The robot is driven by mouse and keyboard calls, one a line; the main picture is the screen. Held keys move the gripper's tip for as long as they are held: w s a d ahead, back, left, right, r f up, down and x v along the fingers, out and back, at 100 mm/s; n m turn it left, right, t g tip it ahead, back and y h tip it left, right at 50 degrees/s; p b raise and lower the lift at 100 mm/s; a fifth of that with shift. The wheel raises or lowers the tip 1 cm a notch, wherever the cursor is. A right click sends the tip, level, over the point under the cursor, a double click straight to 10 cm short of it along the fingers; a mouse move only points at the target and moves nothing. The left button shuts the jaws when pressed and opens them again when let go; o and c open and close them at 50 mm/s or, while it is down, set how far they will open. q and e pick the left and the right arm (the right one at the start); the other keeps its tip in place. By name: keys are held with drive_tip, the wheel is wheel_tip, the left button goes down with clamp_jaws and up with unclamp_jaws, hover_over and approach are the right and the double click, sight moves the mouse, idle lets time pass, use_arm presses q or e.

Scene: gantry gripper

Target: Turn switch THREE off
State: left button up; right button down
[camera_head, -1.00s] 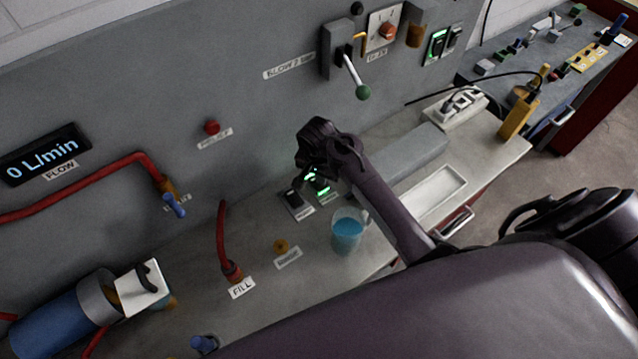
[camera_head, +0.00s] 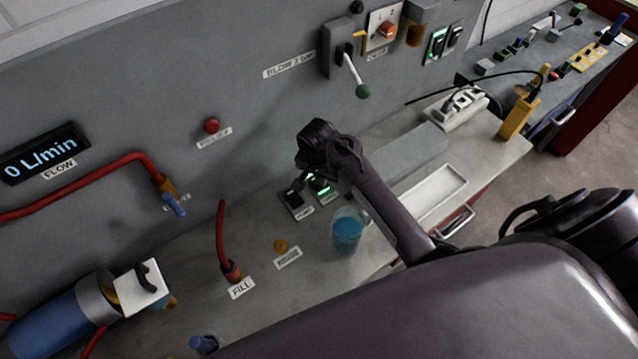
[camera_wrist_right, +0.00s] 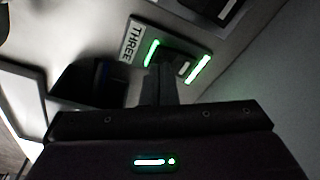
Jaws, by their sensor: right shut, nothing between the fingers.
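Switch THREE (camera_wrist_right: 175,64) is a rocker on a pale plate with a "THREE" label (camera_wrist_right: 131,41). Green strips glow on both sides of it. In the head view this lit switch (camera_head: 321,190) is on the bench by the panel, partly behind my right gripper. My right gripper (camera_wrist_right: 163,72) is shut and empty. Its fingertips are right over the rocker and hide part of it; I cannot tell whether they touch. In the head view the fingertips are largely hidden behind the wrist. My left gripper is not in view.
An unlit switch (camera_head: 293,198) sits just left of switch THREE. A beaker of blue liquid (camera_head: 347,232) stands close in front. A red hose (camera_head: 223,245), a long grey block (camera_head: 408,150) and a white tray (camera_head: 437,192) are nearby. A green-knobbed lever (camera_head: 355,75) projects from the panel above.

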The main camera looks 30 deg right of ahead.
drive_tip(key=shift+f+b, duration=0.3)
drive_tip(key=shift+f, duration=0.35)
wheel_tip(320, 180, up, 3)
drive_tip(key=p, duration=0.3)
drive_tip(key=shift+f, duration=0.1)
drive_tip(key=shift+b, duration=0.3)
drive_tip(key=shift+r, duration=2.15)
